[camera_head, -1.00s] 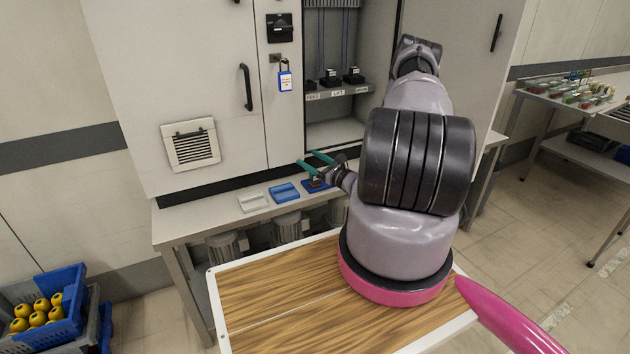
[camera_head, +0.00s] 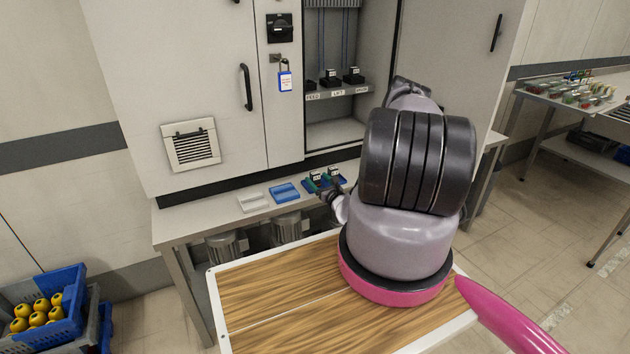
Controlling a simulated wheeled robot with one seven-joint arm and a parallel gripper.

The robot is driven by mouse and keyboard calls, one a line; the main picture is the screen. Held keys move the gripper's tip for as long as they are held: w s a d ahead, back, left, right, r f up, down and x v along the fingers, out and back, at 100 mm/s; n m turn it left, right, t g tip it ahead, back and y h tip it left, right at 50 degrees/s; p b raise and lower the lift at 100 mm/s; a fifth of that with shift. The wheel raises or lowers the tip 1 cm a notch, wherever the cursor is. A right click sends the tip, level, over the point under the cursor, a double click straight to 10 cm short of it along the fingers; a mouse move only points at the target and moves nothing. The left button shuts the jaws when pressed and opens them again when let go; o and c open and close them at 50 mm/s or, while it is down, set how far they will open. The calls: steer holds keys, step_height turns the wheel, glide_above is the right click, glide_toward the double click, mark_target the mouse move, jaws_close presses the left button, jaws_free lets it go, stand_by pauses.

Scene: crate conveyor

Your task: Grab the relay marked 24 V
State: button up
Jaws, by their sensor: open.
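Two small black relays with pale tops, a left one (camera_head: 315,177) and a right one (camera_head: 333,172), stand in a dark blue tray (camera_head: 342,180) on the grey bench. Their markings are too small to read, so I cannot tell which one is marked 24 V. My gripper (camera_head: 323,184) is open at the front of this tray, close to the relays. My arm covers the area to the right.
An open cabinet above holds more black relays (camera_head: 353,75) on a labelled shelf (camera_head: 338,93). An empty-looking blue tray (camera_head: 284,192) and a pale tray (camera_head: 252,202) sit left on the bench (camera_head: 190,222).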

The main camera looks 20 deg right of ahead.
mark_target(317, 178)
steer(key=shift+w, duration=1.5)
jaws_close()
steer(key=shift+r, duration=0.1)
